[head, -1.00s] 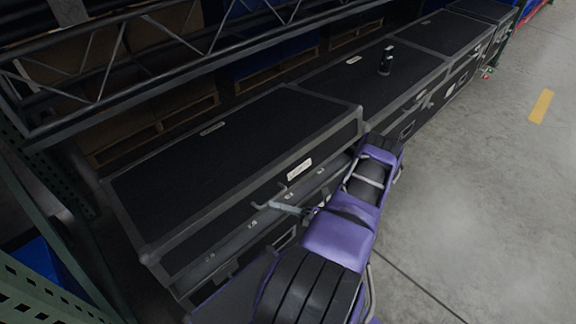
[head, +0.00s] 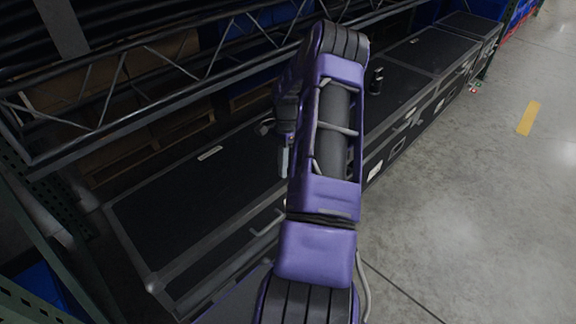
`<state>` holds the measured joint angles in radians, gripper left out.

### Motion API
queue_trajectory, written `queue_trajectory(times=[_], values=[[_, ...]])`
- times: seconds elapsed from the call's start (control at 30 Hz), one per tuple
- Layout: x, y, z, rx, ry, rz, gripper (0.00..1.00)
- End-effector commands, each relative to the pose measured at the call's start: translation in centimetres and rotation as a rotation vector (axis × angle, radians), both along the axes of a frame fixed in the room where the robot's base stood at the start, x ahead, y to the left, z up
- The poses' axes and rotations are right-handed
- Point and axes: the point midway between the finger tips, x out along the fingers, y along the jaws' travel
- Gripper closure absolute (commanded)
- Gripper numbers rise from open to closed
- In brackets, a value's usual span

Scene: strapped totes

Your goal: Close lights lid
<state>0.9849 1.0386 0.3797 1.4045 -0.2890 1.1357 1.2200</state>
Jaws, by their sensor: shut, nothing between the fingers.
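A long black case with grey metal edging lies at the left and centre. Its lid (head: 175,205) is down over the body. I cannot tell whether it sits fully flush, and no lettering naming it can be read. A grey handle-like bar (head: 265,227) sticks out at its front. My purple arm crosses in front and hides the lid's right end and much of its front edge. My gripper (head: 283,160) shows partly at the arm's left side, above the lid; it is shut and holds nothing. I cannot tell whether it touches the lid.
Another black case (head: 408,65) continues to the back right, with a small dark cylinder (head: 376,80) on it. A metal truss (head: 165,75) spans above and behind the cases. A green rack post (head: 45,205) stands left. The concrete floor (head: 455,200) at right is open.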

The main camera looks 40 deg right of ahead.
Motion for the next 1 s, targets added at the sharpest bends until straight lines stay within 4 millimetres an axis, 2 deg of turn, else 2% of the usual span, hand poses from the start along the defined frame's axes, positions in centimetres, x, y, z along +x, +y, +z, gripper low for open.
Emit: queue_trajectory(times=[0.03,0.13,0.23,0.37,0.57,0.8,1.0], values=[[1.3,-0.9,2.1,-0.065,-0.026,0.058,1.00],[3.1,-2.4,4.4,-0.170,-0.060,0.148,1.00],[4.2,-3.2,5.8,-0.229,-0.081,0.198,1.00],[4.6,-3.5,5.9,-0.253,-0.089,0.218,1.00],[3.9,-3.5,3.0,-0.248,-0.086,0.218,1.00],[3.0,-3.5,-2.2,-0.247,-0.087,0.216,1.00],[2.4,-3.4,-5.7,-0.247,-0.087,0.215,1.00]])
